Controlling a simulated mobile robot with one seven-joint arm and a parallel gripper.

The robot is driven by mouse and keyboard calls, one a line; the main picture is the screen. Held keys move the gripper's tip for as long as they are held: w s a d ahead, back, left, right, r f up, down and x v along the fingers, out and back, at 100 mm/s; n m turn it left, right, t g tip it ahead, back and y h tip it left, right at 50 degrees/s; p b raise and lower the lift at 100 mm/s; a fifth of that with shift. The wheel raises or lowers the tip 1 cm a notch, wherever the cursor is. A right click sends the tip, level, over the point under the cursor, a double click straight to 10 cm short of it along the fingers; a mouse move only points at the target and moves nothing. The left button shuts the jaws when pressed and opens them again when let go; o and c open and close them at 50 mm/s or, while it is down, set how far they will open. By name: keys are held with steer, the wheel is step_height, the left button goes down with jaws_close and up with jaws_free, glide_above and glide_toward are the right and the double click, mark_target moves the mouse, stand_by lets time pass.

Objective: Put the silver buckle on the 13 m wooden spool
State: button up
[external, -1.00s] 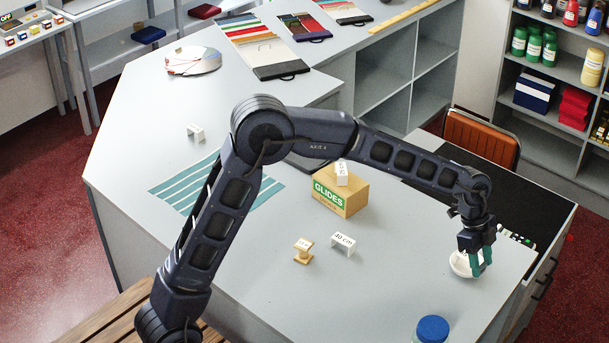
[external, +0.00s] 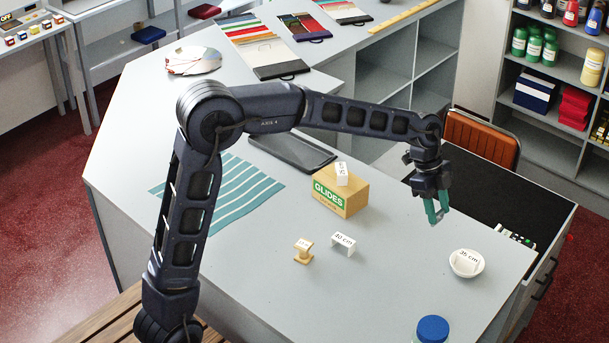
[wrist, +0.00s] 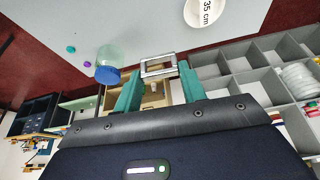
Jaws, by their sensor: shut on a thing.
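The silver buckle (wrist: 145,66), a rectangular metal frame, is held between the teal fingertips of my gripper (wrist: 158,72) in the wrist view. In the external view my gripper (external: 437,214) is raised above the counter's right part, and the buckle is hardly discernible at its tips. The small wooden spool (external: 303,253) stands upright on the counter, left of and nearer the camera than my gripper. Its label is too small to read surely. The top of the spool looks bare.
A cardboard GLIDES box (external: 341,200) with a white block (external: 342,179) on top stands behind. A white dish (external: 466,270) holding a 35 cm label is at right. A blue-lidded jar (external: 432,330) is at the front.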

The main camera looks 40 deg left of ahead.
steer(key=s+a+r, duration=0.1)
steer(key=s+a, duration=0.1)
steer(key=a, duration=0.7)
steer(key=s+a+r, duration=0.1)
steer(key=s+a, duration=0.2)
steer(key=a, duration=0.6)
steer(key=r, duration=0.1)
glide_above(307, 246)
steer(key=a, duration=0.2)
steer(key=shift+n, duration=0.4)
step_height(307, 246, down, 19)
steer(key=shift+f, duration=0.2)
steer(key=o, duration=0.6)
steer(key=shift+f, duration=0.15)
steer(key=shift+c, duration=0.2)
steer(key=o, duration=0.4)
